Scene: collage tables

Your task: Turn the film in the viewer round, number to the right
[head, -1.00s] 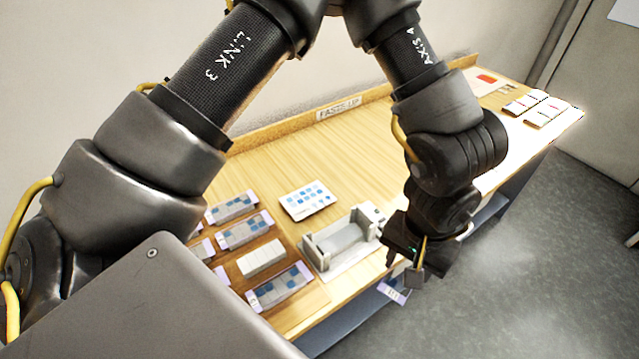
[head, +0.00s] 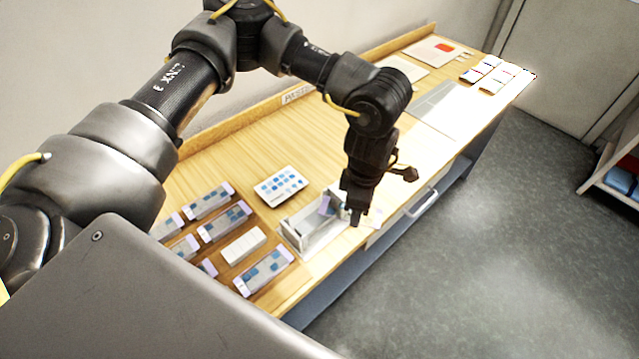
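The viewer (head: 298,238) is a pale grey open-topped holder near the table's front edge. The film shows as a small piece with a purple end (head: 325,205), over the viewer's right part. It looks tilted; I cannot read its number or tell whether it touches the viewer. My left gripper (head: 356,218) points down at the viewer's right end, close beside the film. It appears shut on the film, though the wrist and fingers hide most of the grip. My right gripper is not in view.
Several purple-ended strips (head: 264,273) and a white block (head: 243,246) lie left of the viewer. A card with blue squares (head: 280,186) lies behind it. White sheets and small pale blocks (head: 492,86) are at the table's far right. The wood behind the card is clear.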

